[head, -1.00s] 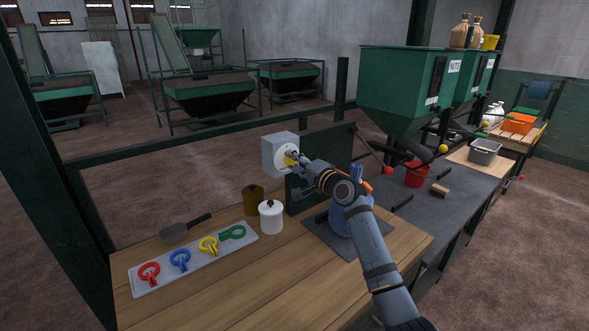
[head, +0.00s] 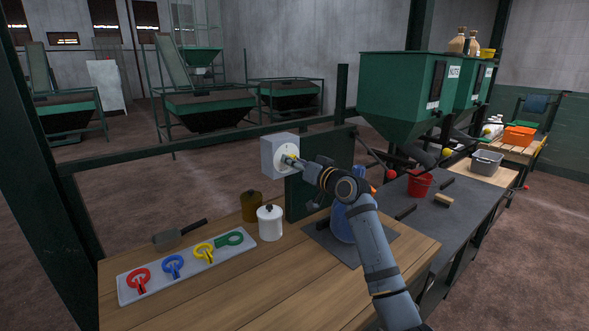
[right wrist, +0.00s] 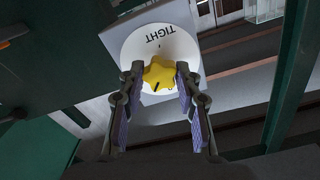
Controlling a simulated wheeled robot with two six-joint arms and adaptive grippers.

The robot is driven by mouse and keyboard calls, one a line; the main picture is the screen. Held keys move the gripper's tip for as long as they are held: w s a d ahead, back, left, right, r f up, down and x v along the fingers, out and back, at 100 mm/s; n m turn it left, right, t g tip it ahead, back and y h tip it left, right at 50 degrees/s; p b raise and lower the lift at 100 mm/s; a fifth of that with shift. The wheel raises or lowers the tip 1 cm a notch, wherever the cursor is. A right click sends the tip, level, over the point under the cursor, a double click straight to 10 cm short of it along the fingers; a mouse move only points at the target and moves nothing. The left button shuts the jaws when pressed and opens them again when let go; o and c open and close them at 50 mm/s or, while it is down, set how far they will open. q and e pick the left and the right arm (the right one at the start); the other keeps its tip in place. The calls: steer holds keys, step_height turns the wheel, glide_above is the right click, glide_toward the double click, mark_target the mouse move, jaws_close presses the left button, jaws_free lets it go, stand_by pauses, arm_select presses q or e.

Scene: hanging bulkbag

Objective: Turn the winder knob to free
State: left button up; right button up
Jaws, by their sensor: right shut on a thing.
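The winder is a grey box (head: 268,156) with a round white dial (head: 286,149), beside a dark green panel on the bench. Its yellow star-shaped knob (right wrist: 157,74) shows between the fingers of my right gripper (right wrist: 158,82) in the right wrist view. The gripper is shut on the knob, a finger on each side. A black pointer mark on the knob faces away from the word TIGHT, towards the lower edge of the dial. Lettering at that edge is mostly hidden. In the head view my right gripper (head: 292,161) covers much of the knob. My left gripper is not in view.
A white lidded jar (head: 270,223) and a brown pot (head: 250,207) stand below the winder. A tray (head: 217,262) holds several coloured ring-handled pieces. A blue vessel (head: 342,224) is partly behind my right arm. Green hoppers (head: 400,90) stand at right.

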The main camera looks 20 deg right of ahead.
steer(key=shift+f+n+b, duration=0.2)
steer(key=shift+n+b, duration=1.55)
steer(key=shift+n, duration=2.45)
steer(key=o, duration=1)
steer(key=shift+c, duration=0.2)
steer(key=shift+o, duration=1)
steer(key=shift+r, duration=0.1)
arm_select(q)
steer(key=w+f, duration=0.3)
